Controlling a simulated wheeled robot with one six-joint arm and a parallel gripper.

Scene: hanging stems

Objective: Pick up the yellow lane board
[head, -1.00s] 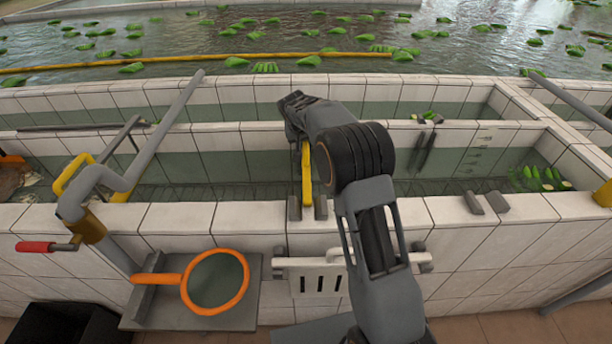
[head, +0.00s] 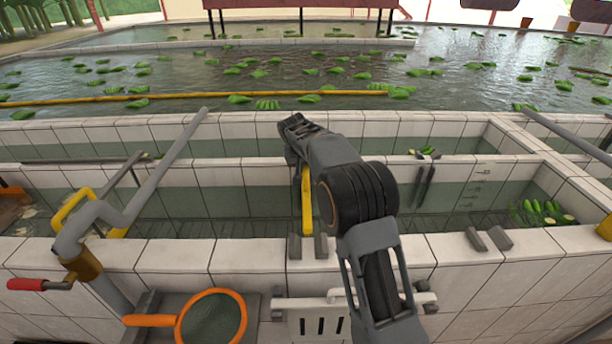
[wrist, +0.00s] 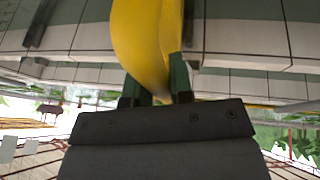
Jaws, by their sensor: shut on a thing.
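In the wrist view the yellow lane board (wrist: 148,38) is large and lies between the two dark green fingers of my gripper (wrist: 155,84). My gripper is shut on it. In the head view the fingers are hidden behind my wrist. The board's lower end is close to two grey brackets (head: 314,246) on the white tiled wall; I cannot tell whether it touches them.
A grey pipe (head: 150,185) with a red-handled valve (head: 28,284) rises at the left. An orange-rimmed net (head: 211,318) lies at the front. A second bracket pair (head: 488,238) stands at the right. Water with floating green stems and a yellow boom (head: 200,98) lies beyond.

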